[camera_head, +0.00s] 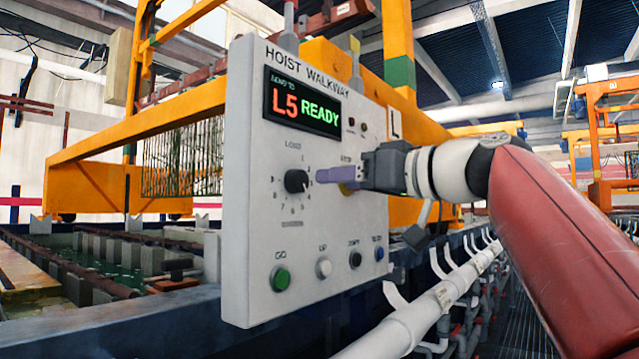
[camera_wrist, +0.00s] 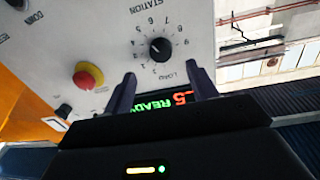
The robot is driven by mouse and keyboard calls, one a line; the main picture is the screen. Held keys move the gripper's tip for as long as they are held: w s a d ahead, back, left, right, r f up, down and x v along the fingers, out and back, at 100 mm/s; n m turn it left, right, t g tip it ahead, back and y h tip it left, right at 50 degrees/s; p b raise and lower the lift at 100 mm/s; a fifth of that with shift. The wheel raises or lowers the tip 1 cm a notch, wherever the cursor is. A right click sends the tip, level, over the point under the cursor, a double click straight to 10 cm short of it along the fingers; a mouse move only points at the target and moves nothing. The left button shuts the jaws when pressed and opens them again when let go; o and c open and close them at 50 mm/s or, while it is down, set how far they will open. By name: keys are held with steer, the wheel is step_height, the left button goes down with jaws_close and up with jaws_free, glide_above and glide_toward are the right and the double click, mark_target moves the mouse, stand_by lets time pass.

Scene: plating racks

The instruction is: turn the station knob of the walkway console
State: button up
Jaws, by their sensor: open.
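The walkway console (camera_head: 250,240) is a white upright panel lettered HOIST WALKWAY. Its display (camera_head: 303,108) reads "L5 READY". The black station knob (camera_head: 296,181) sits below the display, ringed by a dial with numbers and LOAD. My gripper (camera_head: 320,176) is just right of the knob in the head view, apart from it as far as I can tell. In the wrist view the panel appears upside down, and the knob (camera_wrist: 160,49) stands just beyond and between the two spread fingertips (camera_wrist: 160,72). The jaws are open and empty.
A red stop button (camera_wrist: 88,75) on a yellow base is beside the knob, partly hidden by my gripper in the head view. Green (camera_head: 281,279), white (camera_head: 323,268), black (camera_head: 355,259) and blue (camera_head: 379,253) buttons line the lower panel. White pipes (camera_head: 400,325) run below right.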

mark_target(302, 183)
steer(key=p+x, duration=0.1)
steer(key=x, duration=0.6)
steer(key=shift+a+p, duration=0.2)
steer(key=shift+p, duration=0.2)
steer(key=c, duration=1)
